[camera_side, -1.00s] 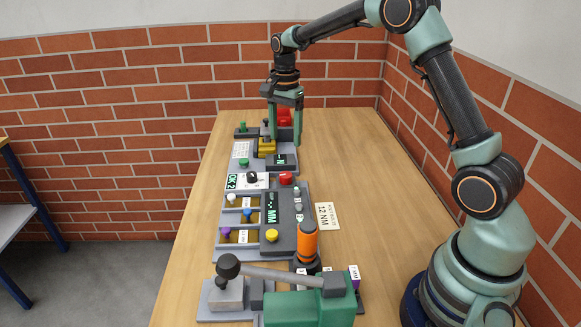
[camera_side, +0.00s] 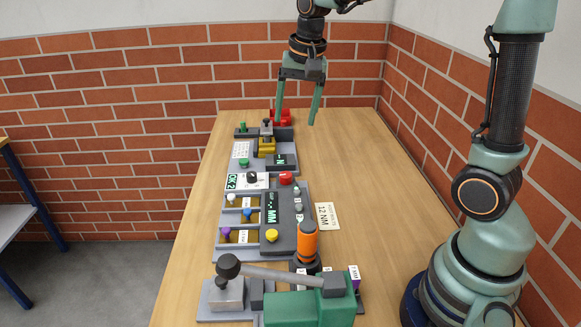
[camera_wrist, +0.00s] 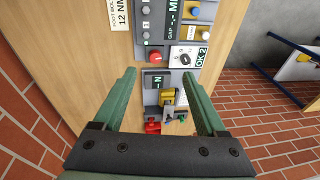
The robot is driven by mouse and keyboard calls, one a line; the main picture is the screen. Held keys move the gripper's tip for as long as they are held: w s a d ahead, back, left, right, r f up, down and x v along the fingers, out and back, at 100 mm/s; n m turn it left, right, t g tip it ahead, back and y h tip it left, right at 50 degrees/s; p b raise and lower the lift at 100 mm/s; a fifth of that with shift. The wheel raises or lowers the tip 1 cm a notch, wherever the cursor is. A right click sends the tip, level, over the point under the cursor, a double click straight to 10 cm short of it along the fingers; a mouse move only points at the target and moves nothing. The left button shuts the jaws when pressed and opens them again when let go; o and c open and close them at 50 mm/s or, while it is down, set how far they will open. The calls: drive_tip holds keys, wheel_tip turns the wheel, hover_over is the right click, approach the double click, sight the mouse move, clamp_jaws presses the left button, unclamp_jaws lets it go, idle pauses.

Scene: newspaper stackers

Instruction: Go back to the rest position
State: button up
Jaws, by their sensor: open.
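My gripper (camera_side: 297,112) is open and empty, raised above the far end of the wooden table. Its two green fingers are spread apart and point down, with nothing between them that they touch. In the wrist view, my gripper (camera_wrist: 165,72) has the far station with the yellow block (camera_wrist: 168,97) showing between and below its fingers. In the side view, the yellow block (camera_side: 266,146) sits upright in the grey station (camera_side: 281,171), apart from the fingers.
A grey panel with knobs and a yellow button (camera_side: 272,235) stands mid-table. An orange-handled tool (camera_side: 307,240) and a green press with a lever (camera_side: 305,308) stand nearer. The table's right side (camera_side: 365,190) is clear. Brick walls (camera_side: 450,110) border the table behind and right.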

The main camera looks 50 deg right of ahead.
drive_tip(key=s+a+n+t, duration=0.3)
drive_tip(key=s+n, duration=0.6)
drive_tip(key=s, duration=0.3)
drive_tip(key=shift+s+a+r+n, duration=0.15)
drive_tip(key=shift+s+a+n, duration=0.2)
drive_tip(key=shift+a, duration=0.5)
